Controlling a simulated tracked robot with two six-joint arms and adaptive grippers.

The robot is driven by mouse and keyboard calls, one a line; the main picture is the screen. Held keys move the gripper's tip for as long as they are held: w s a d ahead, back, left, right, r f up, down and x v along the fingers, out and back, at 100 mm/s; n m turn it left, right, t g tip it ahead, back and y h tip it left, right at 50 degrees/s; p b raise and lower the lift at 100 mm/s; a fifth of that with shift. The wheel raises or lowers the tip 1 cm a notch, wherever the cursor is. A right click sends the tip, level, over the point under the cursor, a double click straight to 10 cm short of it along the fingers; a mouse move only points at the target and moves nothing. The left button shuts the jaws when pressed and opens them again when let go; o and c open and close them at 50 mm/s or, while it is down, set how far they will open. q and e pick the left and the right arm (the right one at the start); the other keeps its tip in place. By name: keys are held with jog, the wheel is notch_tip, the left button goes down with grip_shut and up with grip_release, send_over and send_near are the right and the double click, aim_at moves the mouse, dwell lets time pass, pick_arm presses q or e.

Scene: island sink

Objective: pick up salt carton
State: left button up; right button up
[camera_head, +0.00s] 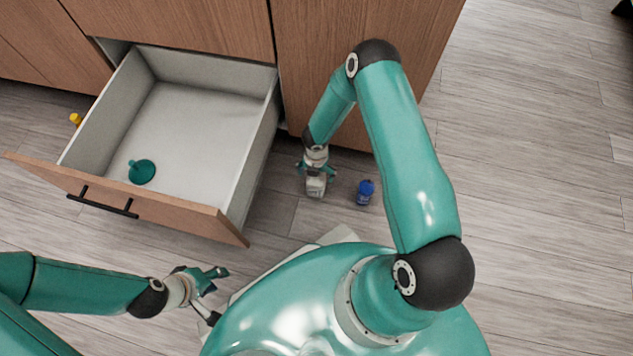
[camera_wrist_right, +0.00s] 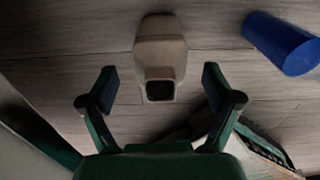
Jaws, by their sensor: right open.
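A pale beige, tapered carton (camera_wrist_right: 160,45) with a dark square end lies in the middle of the right wrist view. I take it to be the salt carton, though no label is readable. In the head view it is a small pale shape (camera_head: 316,188) on the floor, partly covered by my right gripper (camera_head: 316,172). The right gripper's fingers (camera_wrist_right: 159,80) are open, one on each side of the carton's near end, with visible gaps to both. My left gripper (camera_head: 212,290) is open and empty at the lower left, far from the carton.
Floor at right is clear.

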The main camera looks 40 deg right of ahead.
notch_tip(320, 180, down, 2)
jog(key=shift+f, duration=0.2)
grip_shut()
dwell(0.4)
